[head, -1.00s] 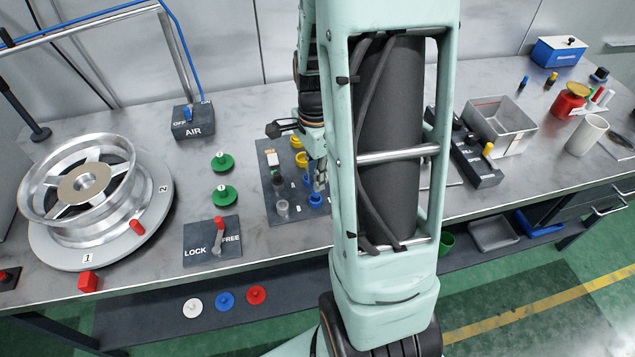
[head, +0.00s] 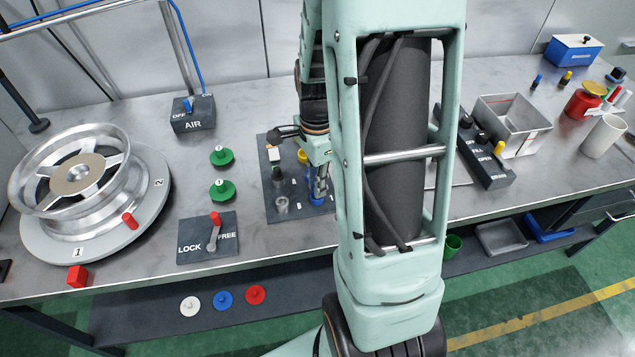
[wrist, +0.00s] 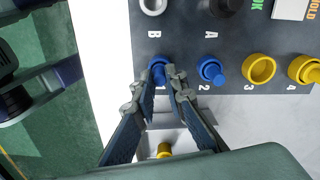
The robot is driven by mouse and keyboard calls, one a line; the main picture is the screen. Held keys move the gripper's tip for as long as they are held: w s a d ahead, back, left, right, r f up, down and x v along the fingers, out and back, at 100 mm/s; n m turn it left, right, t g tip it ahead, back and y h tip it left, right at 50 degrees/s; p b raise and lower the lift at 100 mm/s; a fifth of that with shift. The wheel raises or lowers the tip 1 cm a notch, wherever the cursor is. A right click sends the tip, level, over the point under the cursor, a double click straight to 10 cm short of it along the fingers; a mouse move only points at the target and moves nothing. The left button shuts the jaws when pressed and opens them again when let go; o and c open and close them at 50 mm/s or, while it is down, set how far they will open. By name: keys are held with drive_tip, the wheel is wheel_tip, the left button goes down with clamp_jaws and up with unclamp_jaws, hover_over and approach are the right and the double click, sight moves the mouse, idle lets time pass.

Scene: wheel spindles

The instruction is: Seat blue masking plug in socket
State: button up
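A dark socket panel (head: 272,212) lies on the bench, with numbered sockets along one edge in the wrist view. At position 1 is a blue socket (wrist: 158,62) with a blue piece, seemingly the masking plug, in its middle. My gripper (wrist: 161,82) has its fingertips on either side of that piece, close to it; whether they touch is hidden. In the head view, my gripper (head: 317,186) points down at the blue parts. A second blue piece with a knob (wrist: 212,70) is at 2. The yellow ring (wrist: 258,69) at 3 looks empty. The yellow socket at 4 (wrist: 305,69) holds a knob.
A wheel (head: 75,175) on a turntable stands at the left. Two green plugs (head: 222,190) and a LOCK/FREE lever box (head: 208,240) lie between it and the panel. A black control box (head: 487,165) and metal bin (head: 510,125) are right of my arm.

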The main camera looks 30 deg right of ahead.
drive_tip(key=o, duration=0.4)
drive_tip(key=shift+c, duration=0.2)
wheel_tip(320, 180, up, 12)
drive_tip(key=shift+r+p, duration=0.2)
drive_tip(key=shift+p, duration=0.25)
